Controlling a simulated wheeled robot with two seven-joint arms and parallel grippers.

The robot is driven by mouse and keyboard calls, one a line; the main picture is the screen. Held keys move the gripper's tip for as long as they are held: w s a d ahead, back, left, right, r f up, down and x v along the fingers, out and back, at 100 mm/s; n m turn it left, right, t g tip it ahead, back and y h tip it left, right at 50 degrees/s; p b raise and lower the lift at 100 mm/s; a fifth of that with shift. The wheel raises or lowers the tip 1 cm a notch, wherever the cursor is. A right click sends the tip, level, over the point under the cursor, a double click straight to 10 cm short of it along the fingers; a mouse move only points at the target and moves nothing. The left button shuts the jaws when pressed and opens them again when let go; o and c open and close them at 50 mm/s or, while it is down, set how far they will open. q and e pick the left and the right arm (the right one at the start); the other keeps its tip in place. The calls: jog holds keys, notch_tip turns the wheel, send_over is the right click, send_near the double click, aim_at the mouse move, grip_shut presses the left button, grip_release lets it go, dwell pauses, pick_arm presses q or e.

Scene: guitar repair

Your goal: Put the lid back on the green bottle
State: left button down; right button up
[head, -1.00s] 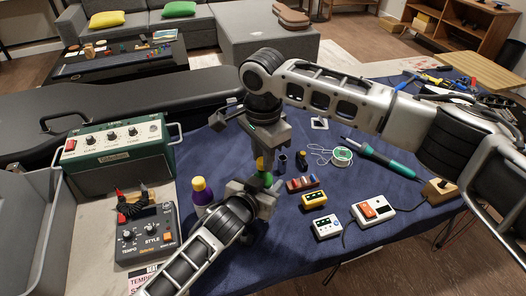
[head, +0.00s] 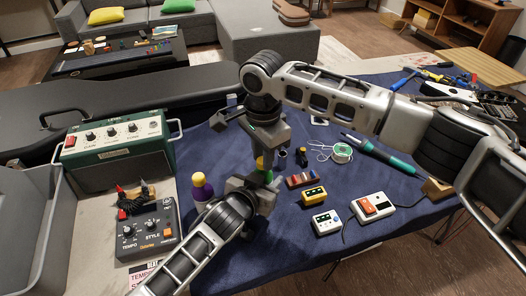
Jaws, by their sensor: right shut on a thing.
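The green bottle (head: 268,177) shows only as a small patch of green between my two grippers, near the middle of the blue-covered table. A small yellow part, seemingly the lid (head: 260,162), shows just above the green. My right gripper (head: 261,156) points down from above and is shut on this yellow part. It hides most of it. My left gripper (head: 266,190) reaches in from the lower left, at the green bottle's height. Its fingers are mostly hidden by its own wrist, so I cannot tell whether they grip the bottle or whether lid and bottle touch.
A purple bottle with a yellow cap (head: 201,187) stands close left of my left wrist. A dark red block (head: 301,181), a yellow pedal (head: 314,195) and a white pedal (head: 326,221) lie to the right. A green amplifier (head: 118,150) stands left.

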jog(key=m, duration=0.2)
jog(key=shift+a+m, duration=0.1)
jog(key=shift+m, duration=0.3)
jog(key=m, duration=0.5)
jog(key=shift+s, duration=0.1)
jog(key=m, duration=0.5)
jog(key=o, duration=0.9)
jog(key=shift+o, duration=0.2)
jog(key=shift+r, duration=2.25)
